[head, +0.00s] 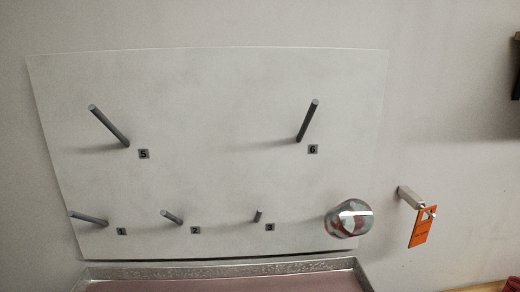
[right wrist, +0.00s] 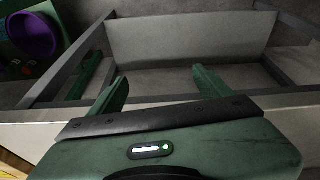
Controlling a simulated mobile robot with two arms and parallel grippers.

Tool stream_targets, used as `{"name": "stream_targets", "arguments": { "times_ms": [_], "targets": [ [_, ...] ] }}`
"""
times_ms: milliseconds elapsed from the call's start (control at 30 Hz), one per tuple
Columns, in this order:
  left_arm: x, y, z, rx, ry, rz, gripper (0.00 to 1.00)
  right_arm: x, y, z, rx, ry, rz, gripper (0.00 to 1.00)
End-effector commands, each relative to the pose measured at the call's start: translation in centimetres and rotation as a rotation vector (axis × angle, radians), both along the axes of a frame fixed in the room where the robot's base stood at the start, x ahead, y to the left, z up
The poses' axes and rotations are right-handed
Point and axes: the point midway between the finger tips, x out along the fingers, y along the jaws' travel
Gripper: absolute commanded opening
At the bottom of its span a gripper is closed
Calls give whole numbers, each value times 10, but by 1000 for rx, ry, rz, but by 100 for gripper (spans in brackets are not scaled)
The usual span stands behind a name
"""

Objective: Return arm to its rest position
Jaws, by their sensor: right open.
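My right gripper (right wrist: 160,76) shows in the right wrist view. Its two green fingers are spread apart with nothing between them. Beyond the fingers is a grey framed structure with a pale panel (right wrist: 190,38); I cannot tell what it is. Neither gripper and no part of my arms shows in the head view. My left gripper is not in view.
An orange tag (head: 422,228) hangs from a wall peg (head: 409,197). A metal-rimmed tray (head: 220,269) lies below. A purple round object (right wrist: 33,36) is upper left in the wrist view.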

Motion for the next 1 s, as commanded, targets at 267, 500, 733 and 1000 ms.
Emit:
{"name": "stream_targets", "arguments": {
  "times_ms": [267,500,733,1000],
  "targets": [
    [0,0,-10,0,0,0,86,-5,1,-120,-4,50,9,79],
    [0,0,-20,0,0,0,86,-51,-6,-251,-11,106,21,79],
    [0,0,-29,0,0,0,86,-127,-18,-344,-18,155,32,79],
    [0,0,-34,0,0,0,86,-191,-31,-385,-24,185,41,79]
  ]
}}
